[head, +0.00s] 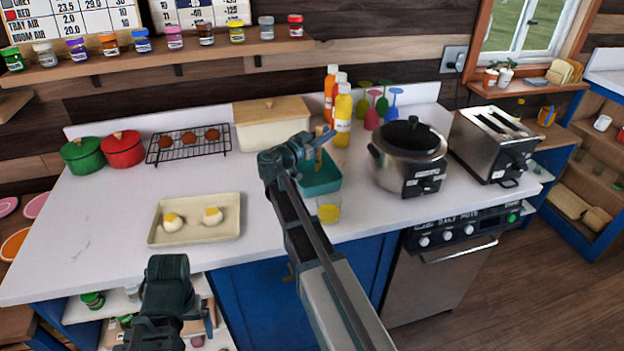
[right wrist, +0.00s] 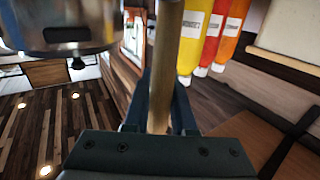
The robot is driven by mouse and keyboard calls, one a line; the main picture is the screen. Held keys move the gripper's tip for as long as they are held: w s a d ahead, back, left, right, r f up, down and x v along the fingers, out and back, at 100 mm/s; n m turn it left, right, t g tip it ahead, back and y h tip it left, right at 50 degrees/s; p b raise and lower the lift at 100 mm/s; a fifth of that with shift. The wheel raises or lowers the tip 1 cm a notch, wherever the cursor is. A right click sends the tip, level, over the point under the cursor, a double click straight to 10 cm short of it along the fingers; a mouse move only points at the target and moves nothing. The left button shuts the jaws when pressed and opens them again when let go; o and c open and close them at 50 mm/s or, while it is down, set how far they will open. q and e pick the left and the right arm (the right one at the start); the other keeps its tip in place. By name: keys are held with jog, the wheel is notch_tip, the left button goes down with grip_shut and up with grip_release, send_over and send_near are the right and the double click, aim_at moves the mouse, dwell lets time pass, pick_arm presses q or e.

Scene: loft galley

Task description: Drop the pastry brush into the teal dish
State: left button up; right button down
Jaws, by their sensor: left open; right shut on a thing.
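The teal dish (head: 322,185) stands on the white counter near its front edge, partly hidden behind my right arm. My right gripper (head: 316,142) is above the dish and shut on the pastry brush (head: 319,160), whose pale wooden handle hangs roughly upright over the dish. I cannot tell whether its lower end touches the dish. In the right wrist view, the brush handle (right wrist: 166,65) runs between the fingers of the right gripper (right wrist: 158,115); the bristles are not clear. My left gripper (head: 168,268) is open and empty in front of the counter, low on the left.
A glass with yellow contents (head: 329,209) stands close in front of the dish. A cooker (head: 408,160) is to the right, bottles (head: 343,115) behind, and a bread bin (head: 270,130) behind left. A cream tray (head: 195,236) lies left. Counter around the tray is clear.

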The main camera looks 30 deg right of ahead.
jog(key=shift+f, duration=0.1)
jog(key=c, duration=0.7)
grip_release()
jog(key=shift+o, duration=0.2)
jog(key=v, duration=1.4)
jog(key=shift+d, duration=0.1)
